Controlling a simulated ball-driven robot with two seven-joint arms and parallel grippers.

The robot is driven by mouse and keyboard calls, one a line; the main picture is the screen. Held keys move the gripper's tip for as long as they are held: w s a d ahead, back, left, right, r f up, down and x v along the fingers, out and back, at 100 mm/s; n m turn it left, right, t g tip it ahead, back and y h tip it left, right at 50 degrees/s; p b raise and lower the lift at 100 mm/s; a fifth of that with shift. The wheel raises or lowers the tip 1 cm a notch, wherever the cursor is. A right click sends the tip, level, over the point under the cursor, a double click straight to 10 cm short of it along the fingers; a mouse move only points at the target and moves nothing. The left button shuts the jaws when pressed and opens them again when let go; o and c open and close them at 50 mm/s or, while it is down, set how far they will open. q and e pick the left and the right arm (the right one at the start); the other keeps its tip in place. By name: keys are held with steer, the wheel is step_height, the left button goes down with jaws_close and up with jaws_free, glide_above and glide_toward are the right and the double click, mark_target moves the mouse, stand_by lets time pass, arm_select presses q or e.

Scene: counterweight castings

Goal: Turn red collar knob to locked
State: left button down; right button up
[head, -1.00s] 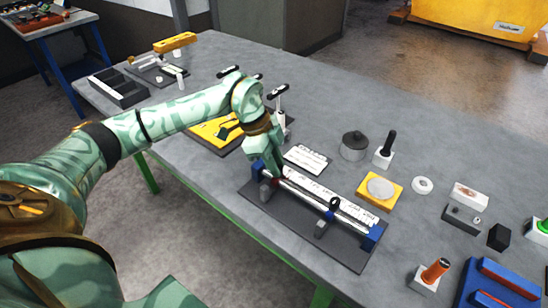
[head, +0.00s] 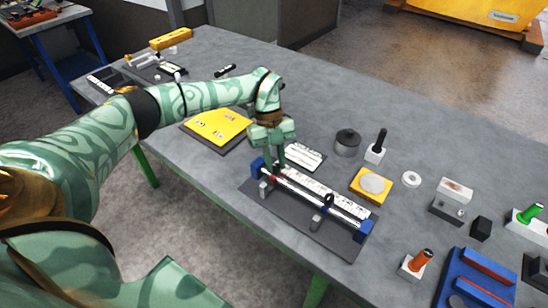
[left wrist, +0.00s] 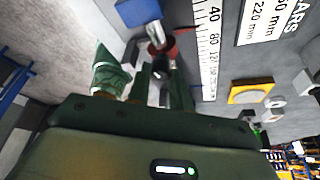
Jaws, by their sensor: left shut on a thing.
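A rod (head: 345,212) runs between two blue end blocks (head: 363,231) on a dark base plate (head: 290,228). The red collar (head: 272,178) sits on the rod near its left end, partly hidden by my gripper. My left gripper (head: 275,166) comes down over it from above. In the left wrist view, the red collar (left wrist: 172,52) shows just beyond the fingers, which are shut on its dark knob (left wrist: 160,68). The fingers hide much of the knob, and its locked or unlocked position cannot be read. My right gripper is not in view.
A printed scale strip (head: 318,193) lies along the rod. A black ring (head: 328,200) sits farther right on it. A yellow board (head: 217,127) lies left.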

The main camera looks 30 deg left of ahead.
arm_select(q)
steer(key=shift+w+m+y, duration=0.1)
steer(key=shift+m+y, duration=0.2)
steer(key=shift+m, duration=0.9)
steer(key=shift+g, duration=0.3)
steer(key=c, duration=1.3)
jaws_free()
steer(key=shift+d, duration=0.1)
steer(key=shift+o, duration=0.2)
steer(key=v, duration=1.6)
steer(key=shift+r+p, duration=0.15)
steer(key=shift+p, duration=0.25)
steer(key=shift+w, duration=0.1)
